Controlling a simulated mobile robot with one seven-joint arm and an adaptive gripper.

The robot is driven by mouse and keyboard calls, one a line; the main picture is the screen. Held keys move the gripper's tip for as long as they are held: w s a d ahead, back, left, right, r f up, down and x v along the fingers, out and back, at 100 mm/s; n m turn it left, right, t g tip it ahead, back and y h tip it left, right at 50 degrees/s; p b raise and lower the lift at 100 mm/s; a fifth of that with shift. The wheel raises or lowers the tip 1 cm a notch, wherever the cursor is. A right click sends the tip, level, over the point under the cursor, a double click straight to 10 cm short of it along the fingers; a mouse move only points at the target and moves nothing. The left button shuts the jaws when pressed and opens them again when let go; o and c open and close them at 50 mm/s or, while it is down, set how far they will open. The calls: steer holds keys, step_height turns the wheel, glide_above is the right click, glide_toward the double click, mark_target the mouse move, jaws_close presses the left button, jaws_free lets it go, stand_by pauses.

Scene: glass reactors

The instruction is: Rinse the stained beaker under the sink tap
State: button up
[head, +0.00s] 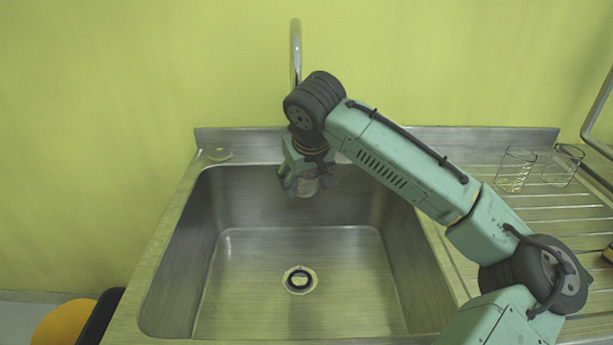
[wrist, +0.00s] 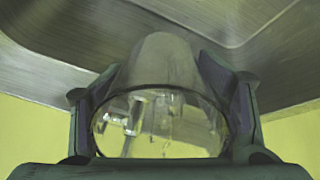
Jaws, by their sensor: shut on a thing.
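My gripper (head: 304,186) is over the back of the sink basin (head: 260,212), in front of the tap (head: 296,55). In the wrist view its two fingers (wrist: 165,105) are shut on a clear glass beaker (wrist: 165,62), one on each side. The beaker's round rim is the part closest to the wrist camera, and its far end narrows away toward the sink metal. In the head view only a small part of the beaker (head: 306,188) shows below the fingers. My arm hides the tap's lower part and spout. I cannot make out a stain or running water.
Two glass beakers, one (head: 516,170) beside the other (head: 563,164), stand on the ribbed drainboard (head: 545,212) at the right. A drain (head: 299,280) is in the basin floor, which is otherwise clear. The yellow-green wall (head: 130,110) is close behind the sink.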

steer(key=shift+d, duration=0.15)
steer(key=shift+d, duration=0.5)
steer(key=shift+a, duration=0.1)
steer(key=shift+a, duration=0.55)
steer(key=shift+s, duration=0.15)
steer(key=shift+s+d, duration=0.25)
steer(key=shift+s, duration=1.7)
steer(key=shift+s+d, duration=0.2)
steer(key=shift+s, duration=1.75)
